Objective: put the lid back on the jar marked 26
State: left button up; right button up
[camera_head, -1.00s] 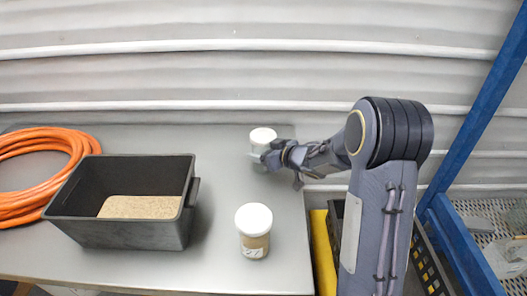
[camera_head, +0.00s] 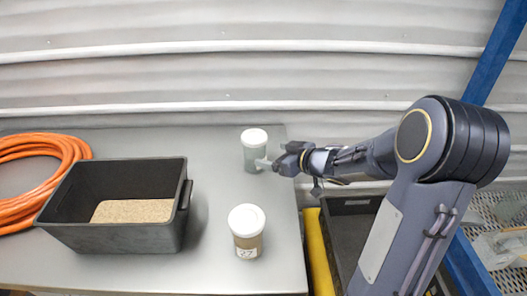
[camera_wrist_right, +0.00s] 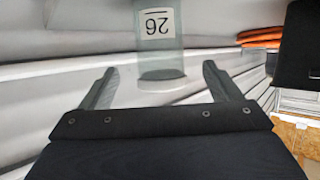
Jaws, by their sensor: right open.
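The jar marked 26 (camera_wrist_right: 157,25) is clear and looks empty. It stands upright at the back right of the table in the head view (camera_head: 255,160), with its white lid (camera_head: 254,137) sitting on top. My right gripper (camera_head: 264,163) is open beside the jar's lower right side. In the wrist view its two fingers (camera_wrist_right: 160,74) are spread, with the jar ahead between them. I cannot tell whether they touch it. My left gripper is not in view.
A second white-lidded jar (camera_head: 248,243) with brown contents stands at the front. A black bin (camera_head: 110,238) of tan grain and a coiled orange hose (camera_head: 40,147) are to the left. A dark crate (camera_head: 350,207) and blue frame (camera_head: 487,75) lie right of the table (camera_head: 215,275).

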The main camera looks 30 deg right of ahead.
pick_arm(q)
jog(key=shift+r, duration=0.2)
pick_arm(e)
jog(key=shift+v, duration=1.35)
jog(key=s+d+r+m+g+h, duration=0.1)
jog(key=s+r+m+h, duration=0.1)
jog(key=s+m+h, duration=0.15)
jog(key=s+d+r+m+h, duration=0.1)
jog(key=s+r+m+h, duration=0.15)
jog(key=s, duration=0.25)
jog(key=s+a+f+g+y, duration=0.2)
jog(key=s+a+g, duration=0.1)
jog(key=s+a, duration=0.4)
jog(key=s+a+f+g+y, duration=0.2)
jog(key=s+a, duration=0.5)
jog(key=s, duration=0.4)
jog(key=shift+a+n+g+y, duration=0.15)
jog(key=shift+n+g+y, duration=0.15)
jog(key=shift+g+y, duration=0.35)
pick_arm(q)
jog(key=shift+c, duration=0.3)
pick_arm(e)
jog(key=shift+o, duration=0.4)
